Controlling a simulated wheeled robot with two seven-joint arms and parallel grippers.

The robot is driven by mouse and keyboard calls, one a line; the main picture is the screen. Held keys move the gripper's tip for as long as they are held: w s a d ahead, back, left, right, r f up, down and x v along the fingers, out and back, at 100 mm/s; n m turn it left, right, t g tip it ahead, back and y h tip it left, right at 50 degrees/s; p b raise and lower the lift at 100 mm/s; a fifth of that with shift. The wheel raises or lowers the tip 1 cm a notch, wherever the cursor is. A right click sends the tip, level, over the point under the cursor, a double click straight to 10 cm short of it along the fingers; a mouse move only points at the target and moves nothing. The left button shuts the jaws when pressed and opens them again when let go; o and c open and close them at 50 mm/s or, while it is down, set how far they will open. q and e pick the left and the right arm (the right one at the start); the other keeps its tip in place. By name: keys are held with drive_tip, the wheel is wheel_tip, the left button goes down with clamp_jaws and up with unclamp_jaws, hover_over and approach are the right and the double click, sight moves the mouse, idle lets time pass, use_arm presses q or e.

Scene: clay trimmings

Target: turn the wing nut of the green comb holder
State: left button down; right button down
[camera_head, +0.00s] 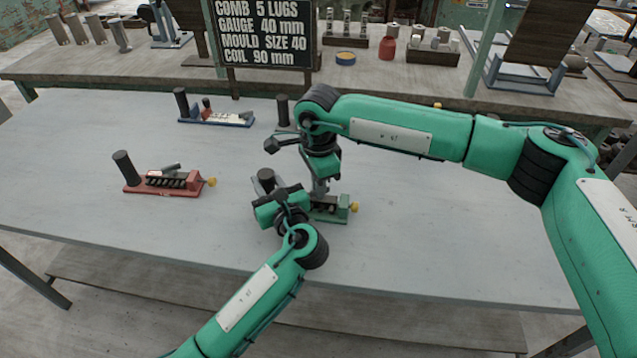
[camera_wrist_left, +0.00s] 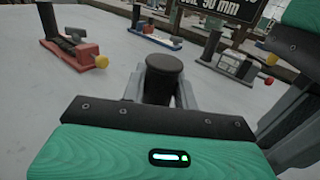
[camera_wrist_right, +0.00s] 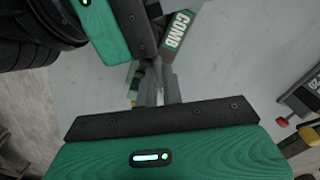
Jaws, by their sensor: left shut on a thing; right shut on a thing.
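The green comb holder (camera_head: 331,212) lies on the table in the middle of the head view, partly hidden by both grippers. A yellow knob (camera_head: 354,207) sits at its right end. My left gripper (camera_head: 268,190) is shut on the holder's dark upright post (camera_head: 266,178). The post (camera_wrist_left: 163,78) stands between the fingers in the left wrist view. My right gripper (camera_head: 320,188) points down over the holder's middle, shut on what appears to be the wing nut, which its fingers hide. In the right wrist view, the fingers (camera_wrist_right: 161,85) are close together beside the green holder (camera_wrist_right: 133,75).
A red holder (camera_head: 160,189) lies to the left and a blue one (camera_head: 215,120) further back. Another dark post (camera_head: 283,108) stands behind my right gripper. A lettered sign (camera_head: 265,35) stands at the back edge. The table's front and right are clear.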

drive_tip(key=shift+n, duration=0.3)
idle(0.4)
drive_tip(key=c, duration=1.5)
unclamp_jaws()
drive_tip(key=shift+c, duration=0.2)
drive_tip(key=shift+r, duration=0.1)
wheel_tip(320, 180, up, 12)
